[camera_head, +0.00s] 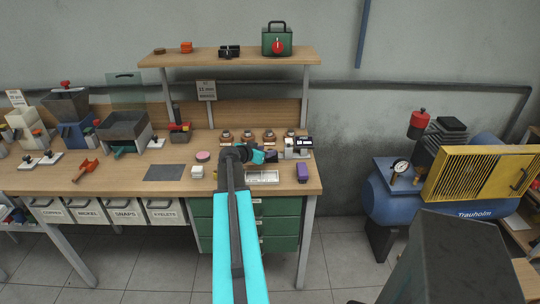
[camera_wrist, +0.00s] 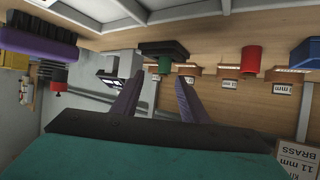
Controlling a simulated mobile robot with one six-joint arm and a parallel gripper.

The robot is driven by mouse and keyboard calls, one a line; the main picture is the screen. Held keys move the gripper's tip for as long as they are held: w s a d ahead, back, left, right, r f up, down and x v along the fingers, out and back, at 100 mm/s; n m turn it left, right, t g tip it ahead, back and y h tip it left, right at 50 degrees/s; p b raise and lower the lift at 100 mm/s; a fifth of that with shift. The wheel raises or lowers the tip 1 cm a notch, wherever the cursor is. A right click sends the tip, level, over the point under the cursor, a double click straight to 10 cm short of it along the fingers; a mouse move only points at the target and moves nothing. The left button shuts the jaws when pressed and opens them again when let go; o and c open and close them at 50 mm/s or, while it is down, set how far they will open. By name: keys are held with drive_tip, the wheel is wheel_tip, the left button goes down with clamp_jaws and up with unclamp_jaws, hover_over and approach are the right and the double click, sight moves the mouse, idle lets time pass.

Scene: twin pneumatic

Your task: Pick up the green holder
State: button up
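My gripper (camera_wrist: 158,82) is open, with its two dark purple fingers apart and nothing visible between them. In the wrist view, which looks upside down, a dark green and black piece (camera_wrist: 163,50) on the wooden top is just beyond the fingertips, roughly in line with the gap. It may be the green holder; I cannot tell for sure. In the head view my gripper (camera_head: 262,156) is low over the right part of the bench, and I cannot make out a green holder there.
A row of brown holders (camera_head: 248,136) stands along the bench back. A shelf (camera_head: 228,58) hangs above.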

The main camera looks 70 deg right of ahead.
drive_tip(key=shift+p+x, duration=0.85)
drive_tip(key=shift+x, duration=0.3)
drive_tip(key=shift+p+x, duration=0.6)
drive_tip(key=shift+x, duration=0.85)
drive_tip(key=shift+c, duration=0.4)
clamp_jaws()
